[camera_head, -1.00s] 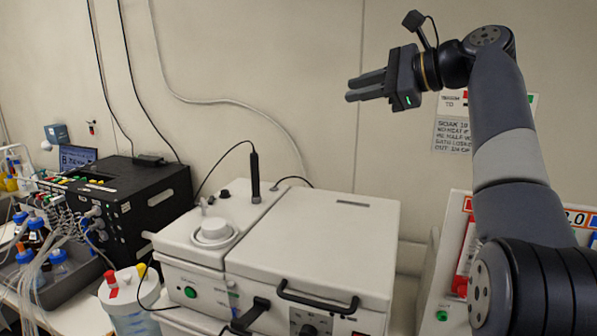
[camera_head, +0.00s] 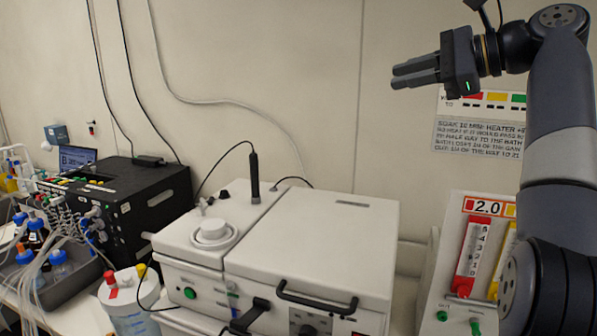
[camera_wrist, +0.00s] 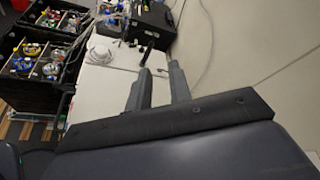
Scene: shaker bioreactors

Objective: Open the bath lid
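The bath lid (camera_head: 310,240) is a white flat cover on the bath unit at the centre of the head view, and it lies closed. A black bar handle (camera_head: 316,300) sits on its front edge. My gripper (camera_head: 394,77) is high above and to the right of the lid, near the wall, pointing left. Its two fingers look parallel, with a gap between them in the wrist view (camera_wrist: 159,70). Nothing is held between them. The white lid surface also shows below the fingers in the wrist view (camera_wrist: 97,92).
A black probe (camera_head: 254,178) stands upright beside the lid on the white control housing (camera_head: 180,240). A black box (camera_head: 150,205) with tubing and bottles is at left. A panel with coloured sliders (camera_head: 470,255) stands at right. The air above the lid is clear.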

